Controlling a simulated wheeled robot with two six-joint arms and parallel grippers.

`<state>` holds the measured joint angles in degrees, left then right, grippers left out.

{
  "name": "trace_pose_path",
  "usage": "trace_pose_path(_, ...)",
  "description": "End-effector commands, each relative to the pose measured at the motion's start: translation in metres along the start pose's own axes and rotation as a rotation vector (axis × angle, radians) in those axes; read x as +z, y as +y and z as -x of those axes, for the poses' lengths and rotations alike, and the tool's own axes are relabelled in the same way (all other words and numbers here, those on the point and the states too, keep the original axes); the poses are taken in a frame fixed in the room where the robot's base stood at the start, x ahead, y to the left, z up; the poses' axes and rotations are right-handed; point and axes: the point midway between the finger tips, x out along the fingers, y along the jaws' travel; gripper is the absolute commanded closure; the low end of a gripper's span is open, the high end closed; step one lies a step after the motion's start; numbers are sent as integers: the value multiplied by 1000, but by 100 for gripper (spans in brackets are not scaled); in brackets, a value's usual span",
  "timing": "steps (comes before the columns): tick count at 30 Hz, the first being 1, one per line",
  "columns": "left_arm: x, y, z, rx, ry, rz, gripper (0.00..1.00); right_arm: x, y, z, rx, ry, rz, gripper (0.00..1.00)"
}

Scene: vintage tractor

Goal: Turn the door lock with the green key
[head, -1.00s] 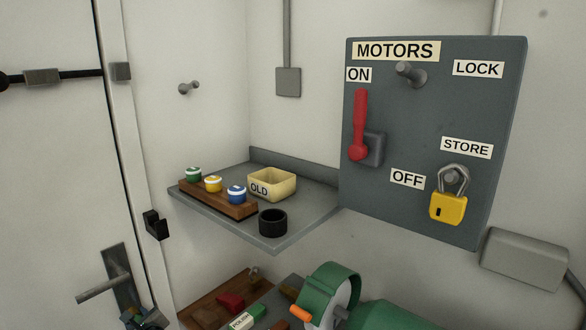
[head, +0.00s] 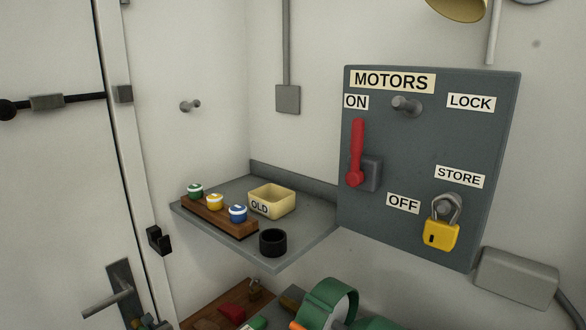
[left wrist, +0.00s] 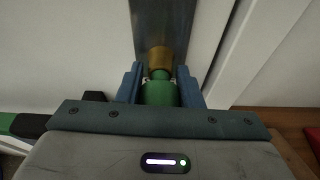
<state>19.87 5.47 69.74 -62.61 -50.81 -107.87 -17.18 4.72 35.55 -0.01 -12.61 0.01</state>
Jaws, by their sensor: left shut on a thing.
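In the left wrist view my left gripper (left wrist: 160,82) is shut on the green key (left wrist: 160,95), with a finger on either side of its green head. The key's brass-coloured front part (left wrist: 160,60) meets the blue-grey lock plate (left wrist: 162,22) on the white door. I cannot tell how deep the key sits or how far it is turned. In the head view the door (head: 50,200) is at the left, with its plate and lever handle (head: 108,303). The keyhole area is at the bottom edge and not clear there. My right gripper is in neither view.
A grey shelf (head: 310,232) holds a wooden rack (head: 225,220) with green, yellow and blue round items, a tray marked OLD (head: 272,200) and a black ring (head: 272,243). A motors panel (head: 420,140) with a red lever and yellow padlock is on the right wall. A bench with green machinery (head: 330,300) is below.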

Motion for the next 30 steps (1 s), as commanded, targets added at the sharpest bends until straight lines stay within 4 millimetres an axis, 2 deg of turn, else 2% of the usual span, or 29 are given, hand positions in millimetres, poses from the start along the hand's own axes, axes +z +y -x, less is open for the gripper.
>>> trace_pose_path(13,6,0,-1,8,-6,-27,100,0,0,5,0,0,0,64)
trace_pose_path(28,7,-1,-1,85,-7,-270,100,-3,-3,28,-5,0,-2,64)
trace_pose_path(29,5,-1,-2,83,-8,-267,61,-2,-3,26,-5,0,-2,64)
trace_pose_path(30,4,-1,-2,83,-8,-265,53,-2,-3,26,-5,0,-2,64)
